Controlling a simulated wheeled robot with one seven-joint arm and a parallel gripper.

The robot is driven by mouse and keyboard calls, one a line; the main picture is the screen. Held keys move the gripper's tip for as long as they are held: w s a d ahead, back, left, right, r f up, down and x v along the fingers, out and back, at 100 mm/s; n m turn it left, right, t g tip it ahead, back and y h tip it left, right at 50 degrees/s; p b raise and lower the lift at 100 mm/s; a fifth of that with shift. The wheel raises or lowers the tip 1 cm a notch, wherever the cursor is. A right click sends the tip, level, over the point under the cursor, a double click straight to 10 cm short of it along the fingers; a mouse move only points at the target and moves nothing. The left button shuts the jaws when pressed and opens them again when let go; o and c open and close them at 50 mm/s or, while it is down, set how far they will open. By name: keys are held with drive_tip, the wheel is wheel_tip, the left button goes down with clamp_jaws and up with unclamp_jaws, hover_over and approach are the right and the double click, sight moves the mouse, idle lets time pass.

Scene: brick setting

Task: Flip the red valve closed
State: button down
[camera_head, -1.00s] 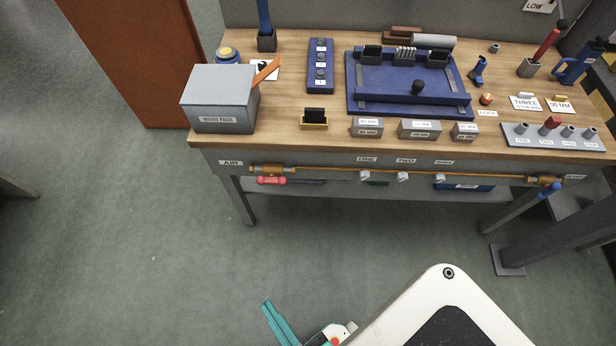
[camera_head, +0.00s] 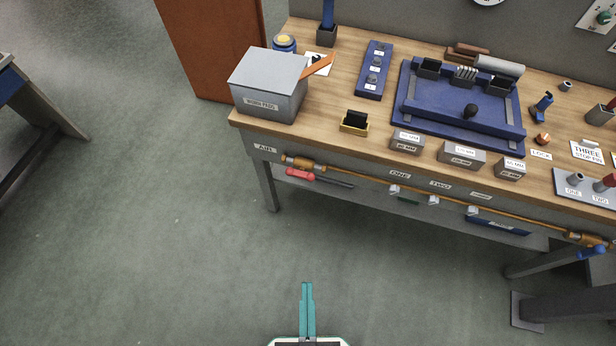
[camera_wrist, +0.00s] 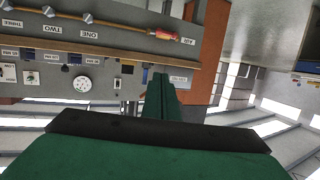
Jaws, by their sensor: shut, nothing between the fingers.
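The red valve handle (camera_head: 300,174) is on the brass pipe along the bench's front edge, below the AIR label and at the pipe's left end. It lies roughly along the pipe, just under the brass valve body (camera_head: 303,163). In the wrist view the red handle (camera_wrist: 165,34) shows near the top, with the picture upside down. My gripper (camera_head: 307,288) has teal fingers side by side, shut and empty. It is over the floor in front of the bench, well apart from the valve. The fingers also show in the wrist view (camera_wrist: 162,85).
The wooden bench (camera_head: 340,130) holds a grey box (camera_head: 268,85), a blue fixture (camera_head: 455,105) and several small blocks. A blue-handled valve (camera_head: 592,251) is at the pipe's right end. Bench legs stand below. The floor (camera_head: 180,230) in front is clear.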

drive_tip(key=w+a+f+n+g, duration=0.1)
drive_tip(key=w+a+f+g, duration=0.1)
drive_tip(key=w+f, duration=0.6)
drive_tip(key=w+a+f+n+g, duration=0.2)
drive_tip(key=w+f, duration=0.2)
drive_tip(key=w, duration=0.7)
drive_tip(key=w+a+r+m+g+h, duration=0.3)
drive_tip(key=w+r+h, duration=0.3)
drive_tip(key=w+r, duration=0.5)
drive_tip(key=shift+w+a+m+g, duration=0.4)
drive_tip(key=shift+m, duration=0.5)
